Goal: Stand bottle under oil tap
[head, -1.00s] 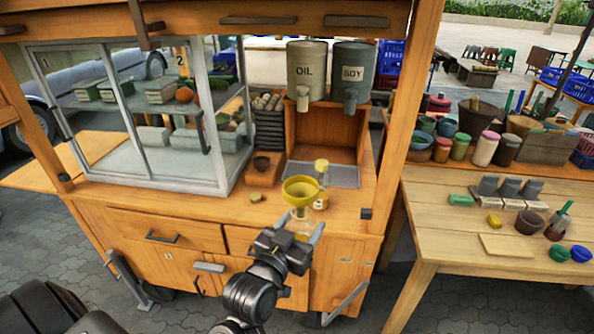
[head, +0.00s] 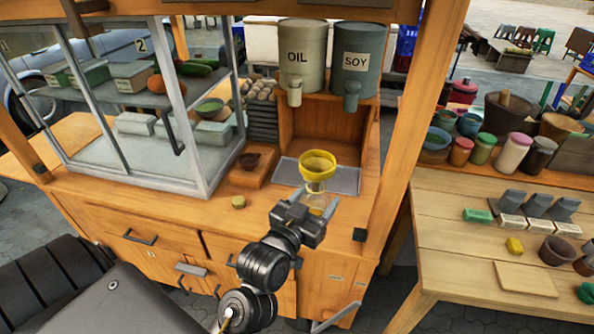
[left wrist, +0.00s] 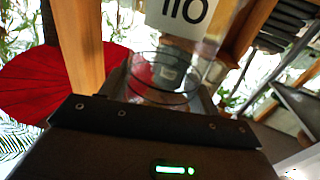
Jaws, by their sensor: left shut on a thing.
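The oil tap (head: 295,93) hangs from the grey OIL container (head: 302,45), above and behind the funnel in the head view. In the left wrist view, the clear bottle wall (left wrist: 165,85) stands before the upside-down OIL label (left wrist: 180,15). My right gripper is not in view.
The SOY container (head: 357,50) with its own tap (head: 351,97) stands right of the oil one. A glass display case (head: 150,120) is at left. A wooden post (head: 425,110) stands at right.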

